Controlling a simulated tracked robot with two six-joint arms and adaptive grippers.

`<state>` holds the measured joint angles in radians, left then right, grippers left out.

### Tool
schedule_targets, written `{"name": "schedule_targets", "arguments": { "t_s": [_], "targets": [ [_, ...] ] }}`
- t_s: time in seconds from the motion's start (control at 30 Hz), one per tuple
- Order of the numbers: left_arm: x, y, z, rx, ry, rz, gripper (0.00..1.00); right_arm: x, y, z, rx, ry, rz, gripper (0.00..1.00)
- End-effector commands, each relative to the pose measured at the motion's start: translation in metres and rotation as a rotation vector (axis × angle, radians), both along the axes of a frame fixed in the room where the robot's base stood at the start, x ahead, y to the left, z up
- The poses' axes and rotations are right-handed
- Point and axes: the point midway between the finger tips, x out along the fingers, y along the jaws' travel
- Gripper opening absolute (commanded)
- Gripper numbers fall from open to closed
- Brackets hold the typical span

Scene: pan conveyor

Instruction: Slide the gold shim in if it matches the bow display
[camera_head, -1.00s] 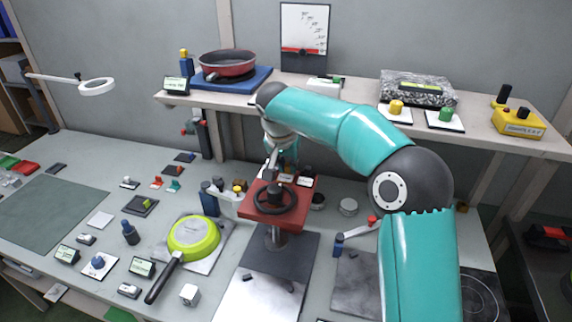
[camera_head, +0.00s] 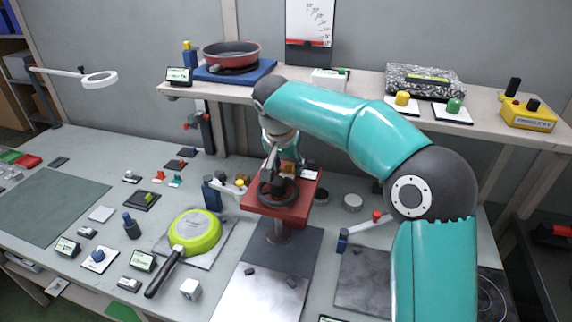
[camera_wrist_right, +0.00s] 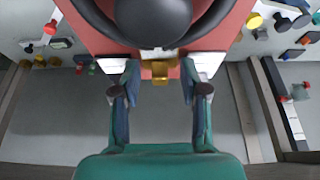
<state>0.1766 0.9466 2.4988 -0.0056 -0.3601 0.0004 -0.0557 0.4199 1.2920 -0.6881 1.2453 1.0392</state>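A red stand (camera_head: 252,205) carries a black ring-shaped part (camera_head: 278,193) on its top. In the right wrist view the red surface (camera_wrist_right: 225,32) and a rounded dark part (camera_wrist_right: 153,20) fill the top. A small gold piece (camera_wrist_right: 160,70), seemingly the gold shim, shows at the near red edge. My right gripper (camera_wrist_right: 159,84) is open, with a finger on each side of the gold piece and gaps between. In the head view my right gripper (camera_head: 276,172) is over the stand, mostly hidden. I cannot tell which display is the bow display. My left gripper is out of view.
A green pan (camera_head: 195,232) lies left of the stand. Small displays (camera_head: 142,261) stand on the front left of the table. The raised shelf holds a red pan (camera_head: 232,55), a small display (camera_head: 178,75) and a yellow button box (camera_head: 528,115). A green mat (camera_head: 45,205) is bare.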

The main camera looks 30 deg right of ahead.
Motion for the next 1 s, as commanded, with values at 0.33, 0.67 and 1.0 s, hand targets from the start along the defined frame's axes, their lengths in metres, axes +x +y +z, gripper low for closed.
{"name": "schedule_targets", "arguments": {
  "t_s": [0.33,0.67,1.0],
  "targets": [
    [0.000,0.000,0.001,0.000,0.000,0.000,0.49,-0.001,0.002,0.009,-0.002,-0.003,0.000,0.44],
    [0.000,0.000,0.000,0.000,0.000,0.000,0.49,-0.015,0.020,0.063,0.000,-0.006,0.001,0.44],
    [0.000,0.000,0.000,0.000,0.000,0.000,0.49,-0.028,0.033,0.106,0.000,-0.001,0.000,0.44]
  ]
}}
